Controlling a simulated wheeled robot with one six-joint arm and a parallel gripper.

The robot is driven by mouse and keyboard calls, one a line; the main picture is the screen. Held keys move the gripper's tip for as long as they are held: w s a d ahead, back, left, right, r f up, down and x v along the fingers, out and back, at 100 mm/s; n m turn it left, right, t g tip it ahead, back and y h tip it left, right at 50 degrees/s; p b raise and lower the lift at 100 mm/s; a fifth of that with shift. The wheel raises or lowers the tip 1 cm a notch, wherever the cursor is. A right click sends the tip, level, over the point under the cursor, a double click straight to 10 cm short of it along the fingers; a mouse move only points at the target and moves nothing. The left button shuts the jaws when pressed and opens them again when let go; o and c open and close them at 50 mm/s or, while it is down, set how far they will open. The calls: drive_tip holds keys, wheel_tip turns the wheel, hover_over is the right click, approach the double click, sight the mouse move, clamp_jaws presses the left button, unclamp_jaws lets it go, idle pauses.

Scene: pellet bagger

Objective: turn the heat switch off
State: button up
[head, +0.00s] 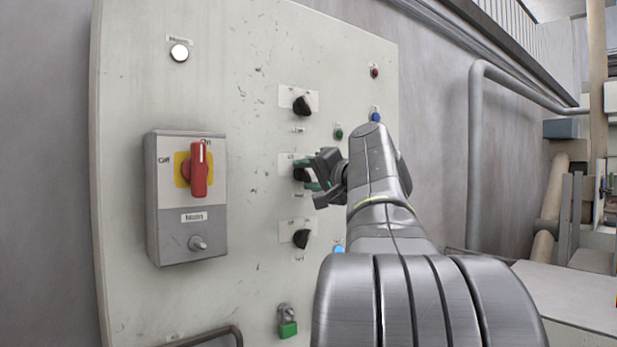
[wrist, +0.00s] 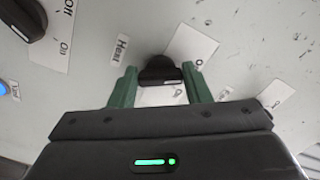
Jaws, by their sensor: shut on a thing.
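The heat switch is a black rotary knob (wrist: 159,70) in the wrist view, with a label reading "Heat" (wrist: 121,50) beside it. My gripper (wrist: 160,78) has its green fingers on either side of the knob and is shut on it. In the head view my gripper (head: 315,172) is at the middle of three black knobs on the panel, and its fingers largely cover that heat switch (head: 299,175). White position labels lie around the knob, partly hidden by the fingers. I cannot read which position it points to.
On the pale panel (head: 240,130), black knobs sit above (head: 303,105) and below (head: 301,238) my gripper. A red rotary switch (head: 199,170) on a grey box is at left. A green padlock (head: 287,329) hangs low. A grey pipe (head: 475,150) runs at right.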

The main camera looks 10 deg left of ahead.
drive_tip(key=o, duration=1)
drive_tip(key=shift+d, duration=0.1)
drive_tip(key=b+v, duration=0.1)
drive_tip(key=v, duration=1.2)
drive_tip(key=shift+s+d, duration=0.2)
drive_tip(key=shift+s, duration=0.05)
drive_tip(key=p+x, duration=0.1)
drive_tip(key=x, duration=1.2)
drive_tip(key=shift+w+a, duration=0.25)
drive_tip(key=shift+a, duration=0.05)
